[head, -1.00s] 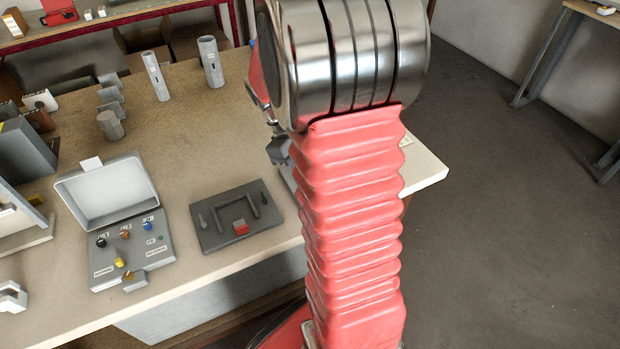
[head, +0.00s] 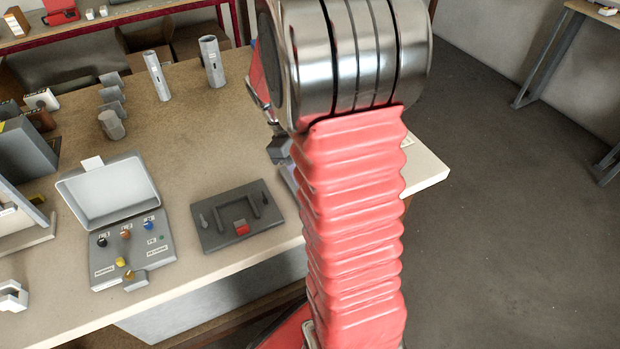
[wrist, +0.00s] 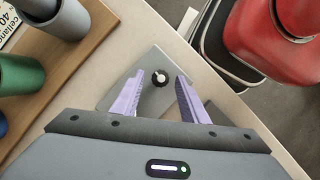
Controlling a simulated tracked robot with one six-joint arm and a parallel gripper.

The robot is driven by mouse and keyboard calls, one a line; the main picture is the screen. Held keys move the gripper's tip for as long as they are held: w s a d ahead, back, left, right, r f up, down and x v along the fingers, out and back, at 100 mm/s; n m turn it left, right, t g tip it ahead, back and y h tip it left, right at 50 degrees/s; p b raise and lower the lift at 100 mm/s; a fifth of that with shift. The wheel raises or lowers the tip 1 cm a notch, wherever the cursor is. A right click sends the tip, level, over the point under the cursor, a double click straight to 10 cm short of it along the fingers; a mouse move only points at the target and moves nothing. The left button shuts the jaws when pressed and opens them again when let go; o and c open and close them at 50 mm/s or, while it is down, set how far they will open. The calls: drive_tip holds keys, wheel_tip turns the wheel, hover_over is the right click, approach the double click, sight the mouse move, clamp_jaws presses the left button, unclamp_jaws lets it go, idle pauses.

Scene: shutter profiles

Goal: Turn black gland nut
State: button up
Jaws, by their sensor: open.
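The black gland nut (wrist: 160,77), a small dark ring with a pale centre, shows in the wrist view on a grey plate (wrist: 115,98). My gripper (wrist: 160,79) is open, with one purple finger on each side of the nut in that view. I see gaps between the nut and both fingers, but cannot tell the height of the fingertips over it. In the head view, my red arm hides the nut and most of my gripper (head: 286,168); only a dark part and a bit of purple show at its left.
The bench (head: 190,115) also carries an open grey case with coloured knobs (head: 135,250), a dark grey plate with a red block (head: 236,218), and upright grey tubes (head: 212,62). In the wrist view, a wooden board with cylinders (wrist: 85,50) lies at the left, and the bench edge runs at the right.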

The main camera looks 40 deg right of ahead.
drive_tip(key=v, duration=1.3)
drive_tip(key=shift+w+r, duration=0.2)
drive_tip(key=shift+r, duration=0.1)
drive_tip(key=shift+a, duration=0.1)
drive_tip(key=s+a+m+t, duration=0.1)
drive_tip(key=s+a+t, duration=0.2)
drive_tip(key=a, duration=0.4)
drive_tip(key=s+a+r+m+t+y, duration=0.1)
drive_tip(key=s+a+t, duration=0.2)
drive_tip(key=a, duration=0.4)
drive_tip(key=s+a+r+m+t, duration=0.1)
drive_tip(key=s+a+t, duration=0.2)
drive_tip(key=a, duration=0.4)
drive_tip(key=shift+s+m+t, duration=0.4)
drive_tip(key=shift+s, duration=0.4)
drive_tip(key=shift+a+r, duration=0.1)
drive_tip(key=shift+r, duration=0.05)
idle(0.3)
